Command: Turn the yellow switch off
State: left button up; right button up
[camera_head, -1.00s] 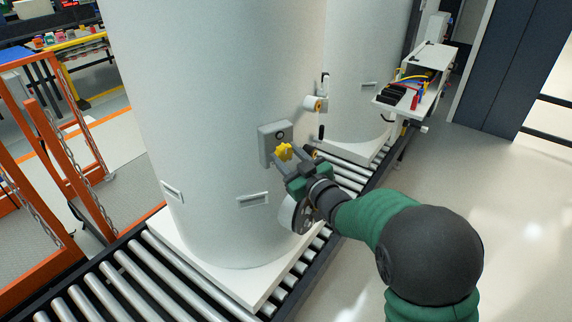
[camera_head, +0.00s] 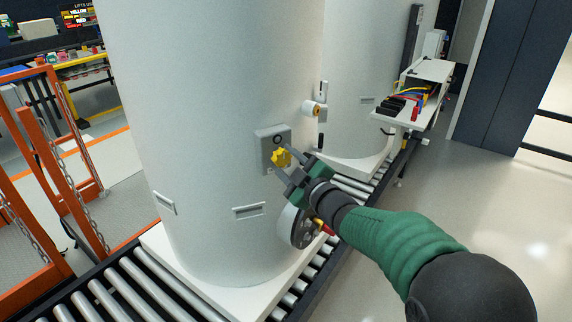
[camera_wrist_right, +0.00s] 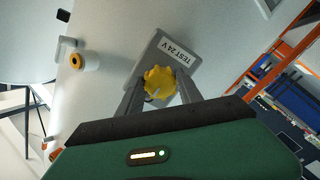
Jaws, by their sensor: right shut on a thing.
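The yellow switch (camera_head: 281,157) is a lobed knob on a grey box (camera_head: 268,138) fixed to the side of the large white tank (camera_head: 220,90). In the right wrist view the knob (camera_wrist_right: 159,82) sits between the two fingers, and the box carries a label reading "TEST 24 V" (camera_wrist_right: 176,51). My right gripper (camera_head: 279,165) is shut on the knob, one finger on each side. The knob's exact turn position is hard to read. My left gripper is not in view.
The tank stands on a white base plate on a roller conveyor (camera_head: 145,280). A round grey wheel-like part (camera_head: 300,226) sits low on the tank beside my right arm. A second tank (camera_head: 365,60) and a white cart (camera_head: 425,90) stand behind. Orange railings (camera_head: 60,170) are at left.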

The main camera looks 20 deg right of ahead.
dwell(0.3)
jog(key=o, duration=1.4)
jog(key=shift+a, duration=0.1)
jog(key=shift+c, duration=0.2)
jog(key=v, duration=1.7)
jog(key=shift+w+f, duration=0.1)
